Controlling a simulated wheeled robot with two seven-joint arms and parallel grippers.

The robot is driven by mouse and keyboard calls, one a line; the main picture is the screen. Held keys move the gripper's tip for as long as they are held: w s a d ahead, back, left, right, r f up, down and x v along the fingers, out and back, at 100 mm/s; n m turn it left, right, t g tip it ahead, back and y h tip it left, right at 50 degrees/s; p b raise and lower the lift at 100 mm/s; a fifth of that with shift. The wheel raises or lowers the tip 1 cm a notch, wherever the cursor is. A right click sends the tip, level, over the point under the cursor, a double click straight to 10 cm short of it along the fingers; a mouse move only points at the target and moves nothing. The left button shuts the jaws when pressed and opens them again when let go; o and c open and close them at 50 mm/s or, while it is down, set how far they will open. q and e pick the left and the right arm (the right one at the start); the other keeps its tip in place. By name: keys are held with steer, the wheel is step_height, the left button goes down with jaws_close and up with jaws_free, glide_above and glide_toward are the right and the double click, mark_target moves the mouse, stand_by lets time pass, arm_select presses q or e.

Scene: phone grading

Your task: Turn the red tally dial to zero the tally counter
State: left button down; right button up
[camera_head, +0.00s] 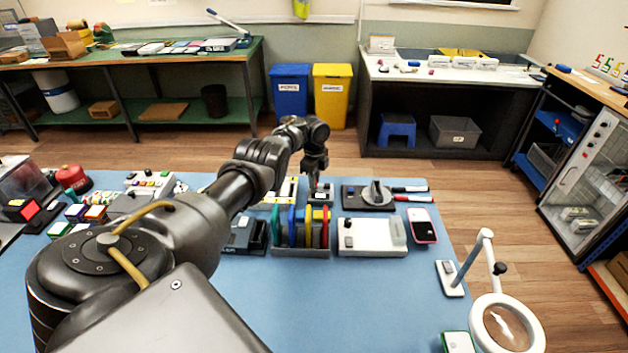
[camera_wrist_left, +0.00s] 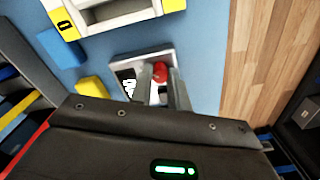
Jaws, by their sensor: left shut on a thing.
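The tally counter (camera_head: 322,200) is a small grey box on the far side of the blue table. In the left wrist view it is a grey frame (camera_wrist_left: 125,68) with a white display beside the red tally dial (camera_wrist_left: 160,70). My left gripper (camera_head: 316,184) reaches down onto the counter from above. Its fingers (camera_wrist_left: 161,88) are shut on the red dial, which shows between the fingertips. My right gripper is out of view.
A rack with coloured dividers (camera_head: 300,250) stands in front of the counter. A dark unit with a grey knob (camera_head: 376,193) is at its right, and a white box (camera_head: 371,237) and a phone (camera_head: 422,226) are nearby. A magnifier lamp (camera_head: 507,326) stands at the right edge.

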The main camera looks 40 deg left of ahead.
arm_select(q)
steer(key=shift+s, duration=0.1)
steer(key=c, duration=1.3)
jaws_free()
steer(key=shift+c, duration=0.2)
steer(key=shift+r, duration=0.1)
steer(key=shift+r, duration=0.35)
step_height(320, 180, up, 10)
steer(key=p, duration=0.1)
steer(key=shift+p, duration=0.4)
steer(key=shift+f, duration=0.1)
